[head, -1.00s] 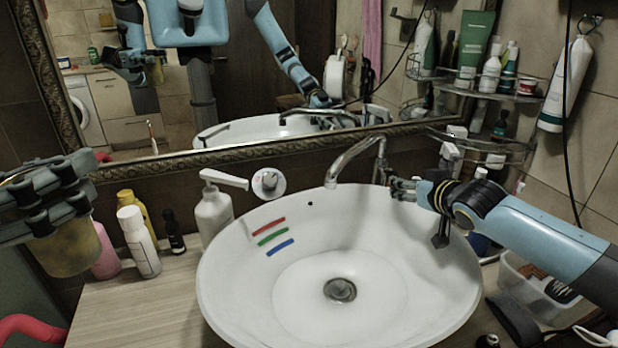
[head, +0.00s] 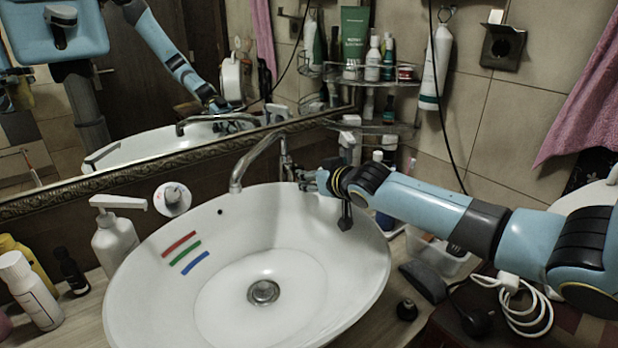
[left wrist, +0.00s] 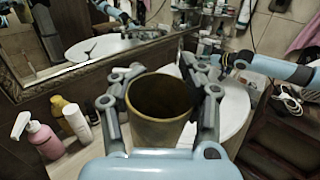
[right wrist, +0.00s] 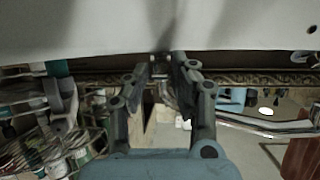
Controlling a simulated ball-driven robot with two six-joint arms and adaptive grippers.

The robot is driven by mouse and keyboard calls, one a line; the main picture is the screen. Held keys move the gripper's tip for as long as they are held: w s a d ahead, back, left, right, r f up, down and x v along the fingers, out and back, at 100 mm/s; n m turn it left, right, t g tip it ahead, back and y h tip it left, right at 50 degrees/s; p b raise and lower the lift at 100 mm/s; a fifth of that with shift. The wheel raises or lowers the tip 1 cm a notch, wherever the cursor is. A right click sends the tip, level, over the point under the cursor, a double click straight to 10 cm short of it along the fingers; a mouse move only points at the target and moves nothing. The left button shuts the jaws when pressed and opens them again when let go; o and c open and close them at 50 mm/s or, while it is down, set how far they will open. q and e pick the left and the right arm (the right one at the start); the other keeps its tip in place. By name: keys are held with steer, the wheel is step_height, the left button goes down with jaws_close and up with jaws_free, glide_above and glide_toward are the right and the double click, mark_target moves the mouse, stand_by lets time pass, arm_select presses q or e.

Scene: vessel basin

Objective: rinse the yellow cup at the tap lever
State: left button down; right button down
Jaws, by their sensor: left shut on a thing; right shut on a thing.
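The yellow cup (left wrist: 160,112) is in the left wrist view, its open mouth showing. My left gripper (left wrist: 160,80) is shut on it, one finger on each side. Both are outside the head view. The white basin (head: 150,300) shows behind the cup in the left wrist view (left wrist: 236,108). The chrome tap (head: 262,155) stands at the basin's back rim. My right gripper (head: 310,180) is just right of the tap's base. In the right wrist view my right gripper (right wrist: 163,72) is closed around a small part at the tap lever, mostly hidden by the fingers.
A soap dispenser (head: 115,240) and a white bottle (head: 30,290) stand left of the basin. A wire shelf (head: 375,80) with toiletries hangs in the corner. A clear bin (head: 440,255) and white cable (head: 525,310) lie at right. A mirror (head: 130,120) covers the back wall.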

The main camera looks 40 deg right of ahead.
steer(key=shift+w+r+p, duration=0.3)
steer(key=shift+r+p, duration=0.35)
steer(key=shift+p, duration=0.05)
steer(key=c, duration=1.1)
jaws_free()
steer(key=shift+s, duration=0.1)
steer(key=shift+f, duration=0.1)
steer(key=shift+s, duration=0.15)
steer(key=shift+s, duration=0.3)
steer(key=v, duration=1.1)
steer(key=shift+a, duration=0.1)
